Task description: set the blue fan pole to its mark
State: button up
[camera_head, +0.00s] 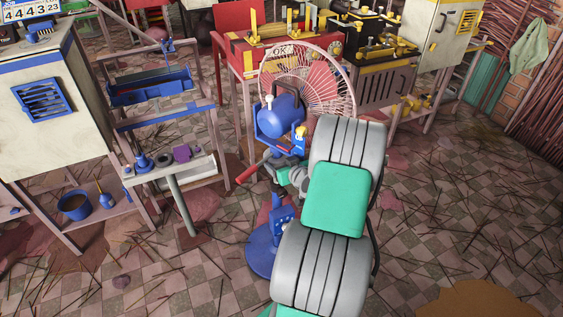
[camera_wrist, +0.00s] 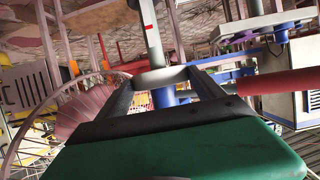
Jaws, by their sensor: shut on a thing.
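The blue fan (camera_head: 280,115) stands with its round wire guard (camera_head: 335,75) behind the motor. Its blue round base (camera_head: 260,252) is on the tiled floor, with a blue lower post (camera_head: 283,215) above it. My gripper (camera_head: 285,180) is at the fan's column, beneath the motor; my arm hides part of the column. In the wrist view my fingers (camera_wrist: 160,82) are shut around the column at a pale band. A blue pole part (camera_wrist: 160,97) shows between them, and a grey pole with a red mark (camera_wrist: 151,27) runs beyond. The wire guard also shows there (camera_wrist: 45,120).
A red handle (camera_head: 249,171) juts left beside my gripper. A low bench (camera_head: 175,165) with small parts stands left, near a white cabinet (camera_head: 45,110). A red extruder table (camera_head: 235,55) is behind the fan. Floor at right is open, littered with sticks.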

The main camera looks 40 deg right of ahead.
jog(key=shift+c, duration=1)
notch_tip(320, 180, down, 5)
jog(key=b, duration=0.4)
jog(key=shift+b, duration=0.35)
jog(key=shift+r, duration=0.1)
jog(key=o, duration=1.8)
jog(key=shift+r, duration=0.1)
jog(key=p+v, duration=0.1)
jog(key=v, duration=0.7)
jog(key=shift+d, duration=0.1)
